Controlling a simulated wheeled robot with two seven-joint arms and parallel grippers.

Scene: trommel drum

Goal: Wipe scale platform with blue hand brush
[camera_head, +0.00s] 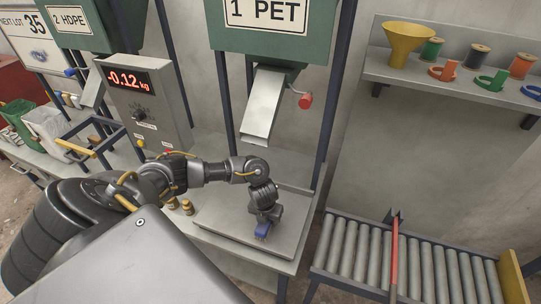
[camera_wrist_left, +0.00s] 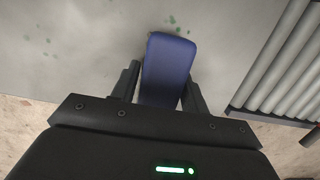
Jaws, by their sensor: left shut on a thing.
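My left gripper (camera_head: 264,222) is over the right front part of the scale platform (camera_head: 225,222), shut on the blue hand brush (camera_head: 262,231). In the left wrist view the blue brush (camera_wrist_left: 168,68) sits between the two fingers of my left gripper (camera_wrist_left: 165,90), pointing away from the wrist. The grey platform (camera_wrist_left: 90,40) lies below it with small green flecks near the brush's far end and more at the left. Whether the bristles touch the platform cannot be told. My right gripper is not in view.
A display box (camera_head: 145,105) reading -0.12 kg stands behind at the left. A metal chute (camera_head: 262,105) hangs above the platform's back. A roller conveyor (camera_head: 410,262) with a red bar (camera_head: 394,255) is at the right. Small brass weights (camera_head: 187,207) stand left of the platform.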

